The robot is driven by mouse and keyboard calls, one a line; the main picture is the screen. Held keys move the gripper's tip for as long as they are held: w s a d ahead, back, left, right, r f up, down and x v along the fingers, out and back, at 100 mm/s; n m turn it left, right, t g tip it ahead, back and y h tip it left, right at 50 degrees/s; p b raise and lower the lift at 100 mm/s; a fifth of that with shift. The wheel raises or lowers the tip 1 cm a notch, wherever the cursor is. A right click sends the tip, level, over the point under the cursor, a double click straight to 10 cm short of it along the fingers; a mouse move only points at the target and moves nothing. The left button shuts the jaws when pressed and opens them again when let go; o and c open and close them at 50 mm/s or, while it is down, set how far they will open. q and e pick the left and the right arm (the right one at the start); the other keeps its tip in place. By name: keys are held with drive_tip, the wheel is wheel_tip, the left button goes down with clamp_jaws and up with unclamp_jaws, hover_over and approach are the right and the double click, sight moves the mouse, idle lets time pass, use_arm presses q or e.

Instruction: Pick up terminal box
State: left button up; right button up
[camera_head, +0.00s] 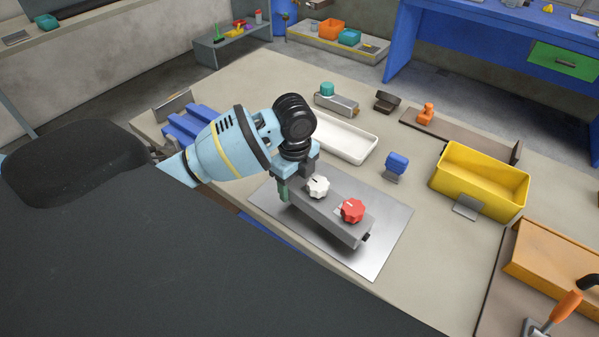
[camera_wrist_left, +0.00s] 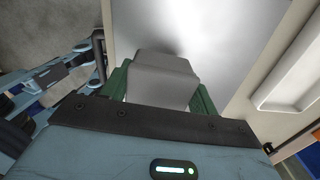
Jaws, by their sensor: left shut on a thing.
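The terminal box (camera_head: 325,217) is a long grey box with a white knob (camera_head: 318,187) and a red knob (camera_head: 353,210) on top, over a silver metal sheet (camera_head: 391,237). My left gripper (camera_head: 290,188) is shut on its near-left end. In the left wrist view the grey box (camera_wrist_left: 162,78) sits between the two green fingers. A shadow lies on the sheet below the box; whether the box is clear of the sheet I cannot tell for sure. My right gripper is not in view.
A white tray (camera_head: 357,156) lies behind the sheet. A blue-topped part (camera_head: 397,163) and a yellow bin (camera_head: 507,204) stand to the right. An orange tray (camera_head: 545,258) and an orange-handled tool (camera_head: 566,306) are at the front right. Blue parts (camera_head: 184,126) lie left of my arm.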

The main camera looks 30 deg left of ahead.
use_arm(q)
drive_tip(key=s+d+r, duration=0.1)
drive_tip(key=s+d, duration=0.1)
drive_tip(key=s, duration=0.8)
drive_tip(key=shift+d, duration=0.3)
